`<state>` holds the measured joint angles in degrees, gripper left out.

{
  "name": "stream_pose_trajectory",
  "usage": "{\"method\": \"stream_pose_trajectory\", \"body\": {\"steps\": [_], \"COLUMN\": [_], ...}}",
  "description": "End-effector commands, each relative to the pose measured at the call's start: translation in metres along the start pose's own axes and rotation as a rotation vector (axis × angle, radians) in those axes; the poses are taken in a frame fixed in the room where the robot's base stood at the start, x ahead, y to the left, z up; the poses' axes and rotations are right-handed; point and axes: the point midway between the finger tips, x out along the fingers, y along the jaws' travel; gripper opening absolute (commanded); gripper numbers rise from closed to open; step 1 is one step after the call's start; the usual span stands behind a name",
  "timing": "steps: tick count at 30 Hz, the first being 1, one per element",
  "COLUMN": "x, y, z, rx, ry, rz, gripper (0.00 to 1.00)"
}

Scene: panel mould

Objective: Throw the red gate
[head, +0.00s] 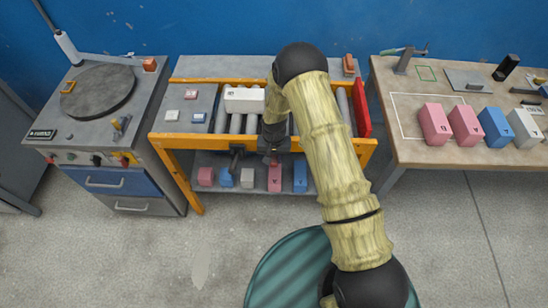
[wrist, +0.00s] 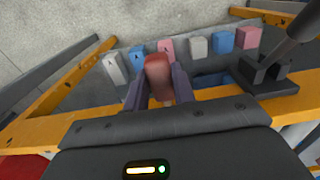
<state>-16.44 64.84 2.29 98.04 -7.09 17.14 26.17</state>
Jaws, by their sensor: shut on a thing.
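A red-ended lever handle (wrist: 158,68) stands at the front orange rail of the roller bench. My gripper (wrist: 159,88) is shut on it, one dark finger on each side, and the red end shows between and above the fingers. In the head view my gripper (head: 273,142) is at the front rail, and only a little red shows at its tip. A red upright panel (head: 361,108) stands at the right end of the rollers. The lever's base is hidden by my gripper.
A second, dark lever (head: 236,158) stands left of my gripper on the same rail; it also shows close by in the wrist view (wrist: 265,75). A white box (head: 244,100) lies on the rollers. Several coloured blocks sit on the lower shelf (head: 210,160).

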Motion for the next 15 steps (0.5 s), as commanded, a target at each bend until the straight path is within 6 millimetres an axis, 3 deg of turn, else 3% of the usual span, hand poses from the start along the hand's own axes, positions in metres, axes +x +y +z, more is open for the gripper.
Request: {"method": "stream_pose_trajectory", "body": {"steps": [8, 9, 12, 15], "x": [0.0043, 0.0045, 0.0041, 0.0034], "y": [0.0007, 0.0008, 0.0007, 0.0005], "z": [0.0030, 0.0032, 0.0027, 0.0022], "rx": [-0.001, -0.001, -0.001, -0.001], "ry": [-0.006, -0.007, -0.005, -0.004], "rz": [0.002, 0.002, 0.002, 0.001], "gripper": [0.00, 0.31, 0.47, 0.47]}}
